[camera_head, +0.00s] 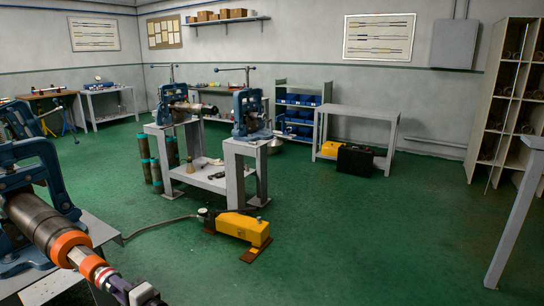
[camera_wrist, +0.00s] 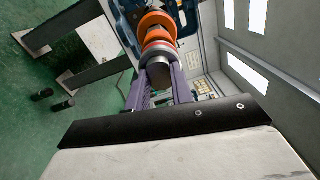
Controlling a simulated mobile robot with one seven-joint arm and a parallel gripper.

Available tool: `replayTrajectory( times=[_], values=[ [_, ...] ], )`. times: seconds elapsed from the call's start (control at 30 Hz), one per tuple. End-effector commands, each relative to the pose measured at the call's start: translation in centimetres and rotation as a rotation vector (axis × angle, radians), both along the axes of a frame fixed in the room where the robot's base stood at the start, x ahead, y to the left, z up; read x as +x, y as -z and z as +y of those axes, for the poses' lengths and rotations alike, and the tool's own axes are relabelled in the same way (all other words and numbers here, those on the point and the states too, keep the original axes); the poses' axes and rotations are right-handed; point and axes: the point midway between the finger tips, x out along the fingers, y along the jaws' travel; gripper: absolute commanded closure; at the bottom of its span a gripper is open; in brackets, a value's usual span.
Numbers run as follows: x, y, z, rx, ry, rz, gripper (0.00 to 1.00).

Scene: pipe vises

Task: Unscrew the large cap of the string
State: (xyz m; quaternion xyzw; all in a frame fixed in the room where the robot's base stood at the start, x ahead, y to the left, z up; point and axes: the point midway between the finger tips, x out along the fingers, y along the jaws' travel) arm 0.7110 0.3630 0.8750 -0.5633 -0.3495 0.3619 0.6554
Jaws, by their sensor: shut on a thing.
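The string (camera_head: 38,222) is a dark brown pipe clamped in a blue vise (camera_head: 30,160) at the near left of the head view. Toward its near end it carries a large orange ring (camera_head: 70,245), a smaller orange ring (camera_head: 91,266) and a red-and-white band (camera_head: 104,277). The large orange ring (camera_wrist: 157,20) also shows in the wrist view, beyond the grey end piece (camera_wrist: 160,58). My gripper (camera_wrist: 160,72) has its purple fingers on both sides of this grey end piece and is shut on it. I cannot tell which part is the large cap.
A second stand with two blue vises (camera_head: 249,112) is farther back. A yellow hydraulic pump (camera_head: 242,228) with a hose lies on the floor in front of it. A grey table (camera_head: 360,112) stands behind, and a tall shelf (camera_head: 505,90) at right.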

Motion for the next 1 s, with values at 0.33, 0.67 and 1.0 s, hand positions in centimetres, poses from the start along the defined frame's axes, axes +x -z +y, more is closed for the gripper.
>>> replayTrajectory(
  times=[0.33,0.67,1.0],
  values=[
    [-0.5,0.1,-0.6,-0.001,-0.002,0.002,1.00],
    [-0.7,0.0,-1.0,0.000,-0.001,0.001,1.00],
    [-1.4,0.0,-2.4,-0.001,-0.001,0.000,1.00]
  ],
)
